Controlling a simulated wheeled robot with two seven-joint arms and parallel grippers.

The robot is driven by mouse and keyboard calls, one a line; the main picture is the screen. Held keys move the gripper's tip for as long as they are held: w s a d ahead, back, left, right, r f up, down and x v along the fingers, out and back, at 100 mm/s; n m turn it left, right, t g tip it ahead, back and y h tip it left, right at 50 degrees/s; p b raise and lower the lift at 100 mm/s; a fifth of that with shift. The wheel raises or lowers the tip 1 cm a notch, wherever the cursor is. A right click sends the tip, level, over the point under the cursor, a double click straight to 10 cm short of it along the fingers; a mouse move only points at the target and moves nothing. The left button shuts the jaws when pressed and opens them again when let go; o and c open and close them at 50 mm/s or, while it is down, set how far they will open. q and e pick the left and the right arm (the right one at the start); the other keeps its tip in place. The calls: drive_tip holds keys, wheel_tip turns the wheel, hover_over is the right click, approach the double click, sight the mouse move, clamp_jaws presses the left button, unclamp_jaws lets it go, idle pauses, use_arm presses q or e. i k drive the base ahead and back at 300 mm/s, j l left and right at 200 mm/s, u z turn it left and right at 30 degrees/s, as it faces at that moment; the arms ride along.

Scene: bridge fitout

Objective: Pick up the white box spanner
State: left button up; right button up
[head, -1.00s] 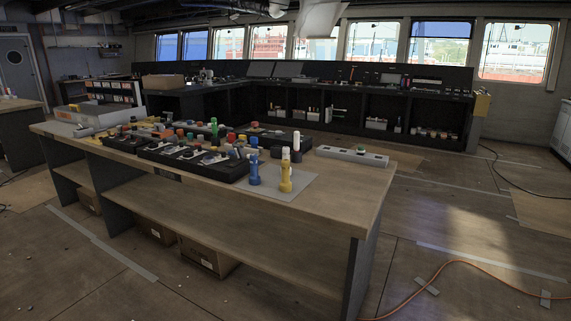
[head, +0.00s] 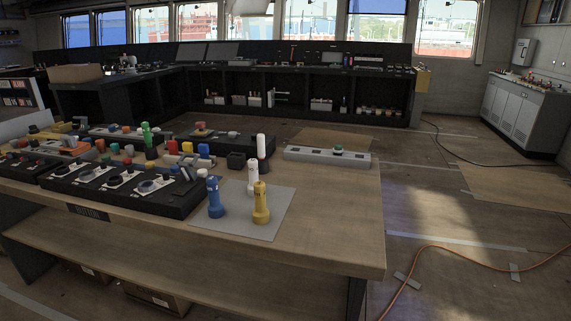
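A white upright spanner-like piece (head: 252,179) stands on the grey mat (head: 236,229) near the right part of the wooden table. A blue one (head: 215,199) stands in front of it to the left, and a yellow one (head: 261,204) in front to the right, partly close to it in the picture. Behind it stands another white upright cylinder (head: 261,146), whose lower part looks dark. Neither of my grippers is in view.
The wooden table (head: 330,220) has bare room to the right of the mat. A grey strip box (head: 327,156) lies behind, and black control panels (head: 120,190) with several knobs lie to the left. An orange cable (head: 450,248) runs over the floor at right.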

sight(252, 163)
drive_tip(key=i+j+z, duration=0.65)
drive_tip(key=j, duration=0.25)
drive_tip(key=i+j+z, duration=0.2)
drive_tip(key=j, duration=0.15)
drive_tip(key=i+j+z, duration=0.2)
drive_tip(key=j, duration=0.15)
drive_tip(key=i+j+z, duration=0.1)
drive_tip(key=j+z, duration=0.15)
drive_tip(key=j, duration=0.15)
